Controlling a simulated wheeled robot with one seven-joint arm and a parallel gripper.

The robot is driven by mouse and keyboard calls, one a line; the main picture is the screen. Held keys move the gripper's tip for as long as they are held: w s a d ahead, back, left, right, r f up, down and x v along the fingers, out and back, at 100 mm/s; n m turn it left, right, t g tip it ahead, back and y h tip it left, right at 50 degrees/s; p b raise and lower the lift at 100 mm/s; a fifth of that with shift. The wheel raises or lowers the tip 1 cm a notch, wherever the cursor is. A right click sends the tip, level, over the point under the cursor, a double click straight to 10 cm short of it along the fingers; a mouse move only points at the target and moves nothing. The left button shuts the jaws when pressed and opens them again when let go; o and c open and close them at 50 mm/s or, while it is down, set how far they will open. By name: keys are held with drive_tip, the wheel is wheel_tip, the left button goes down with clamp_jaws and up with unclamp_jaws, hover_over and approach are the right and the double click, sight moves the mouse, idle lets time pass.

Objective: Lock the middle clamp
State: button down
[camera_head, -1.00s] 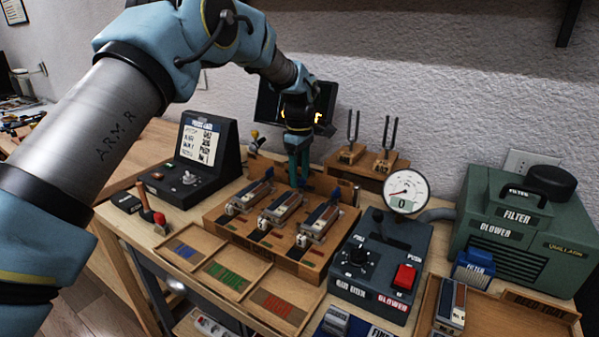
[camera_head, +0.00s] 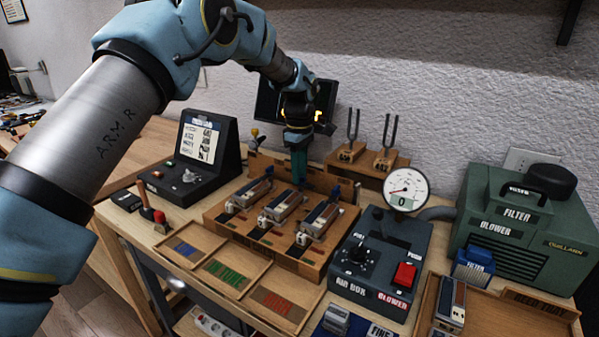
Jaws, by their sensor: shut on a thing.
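A wooden fixture (camera_head: 228,228) on the bench carries three metal-and-blue units side by side, each with a small white block at its front. The middle unit (camera_head: 283,206) lies between the left unit (camera_head: 250,193) and the right unit (camera_head: 319,221). My gripper (camera_head: 299,178) points down at the back end of the middle unit. Its teal fingers look closed together there, on a small part that they hide. I take this to be the middle clamp, but its lever position is too small to tell.
A black screen stands behind my gripper, with tuning forks (camera_head: 386,145) on a wooden stand right of it. A control console (camera_head: 200,150) stands left. The air box (camera_head: 375,265) with its gauge (camera_head: 405,189) and a green blower (camera_head: 520,235) stand right. Trays with coloured strips (camera_head: 228,275) lie in front.

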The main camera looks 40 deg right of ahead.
drive_tip(key=shift+m, duration=0.3)
drive_tip(key=m, duration=0.4)
drive_tip(key=shift+d, duration=0.1)
drive_tip(key=m, duration=0.4)
drive_tip(key=shift+d+m, duration=0.1)
drive_tip(key=shift+m, duration=0.3)
drive_tip(key=m, duration=0.4)
drive_tip(key=shift+s+d+m+p, duration=0.15)
drive_tip(key=shift+m+p, duration=0.15)
drive_tip(key=shift+m, duration=1.9)
drive_tip(key=c, duration=0.7)
unclamp_jaws()
drive_tip(key=shift+o, duration=0.2)
